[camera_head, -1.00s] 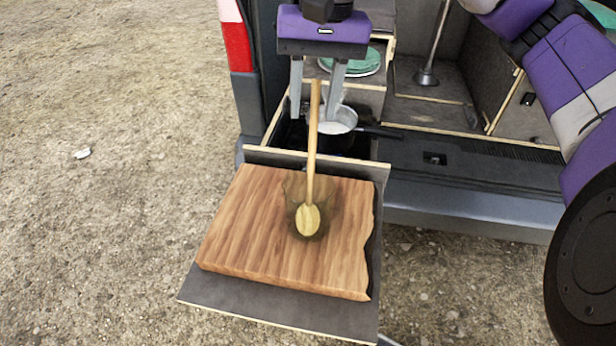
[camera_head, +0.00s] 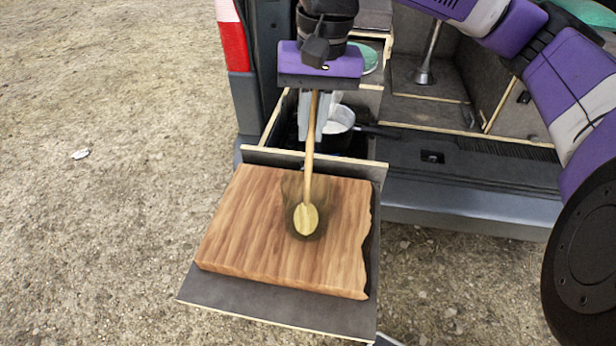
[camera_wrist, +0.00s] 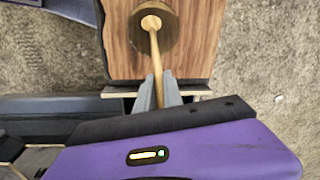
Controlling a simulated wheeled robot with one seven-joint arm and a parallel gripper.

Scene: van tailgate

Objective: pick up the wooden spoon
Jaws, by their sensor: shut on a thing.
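The wooden spoon (camera_head: 309,160) stands nearly upright, its oval head (camera_head: 305,219) down in a see-through brownish cup (camera_head: 292,192) on a wooden board (camera_head: 240,230). My gripper (camera_head: 310,138) is shut on the upper part of the spoon's handle, with the fingers on either side of it. In the wrist view the spoon (camera_wrist: 155,52) runs from the cup (camera_wrist: 170,38) to between my fingertips (camera_wrist: 159,80). The spoon head still shows within the cup's outline; whether it touches the bottom I cannot tell.
The board lies on a pulled-out drawer shelf (camera_head: 270,302) at the van's tailgate. Behind it, a metal pot (camera_head: 340,118) with a dark handle sits in the drawer. A green plate (camera_head: 369,59) is farther back. Gravel ground is open at left.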

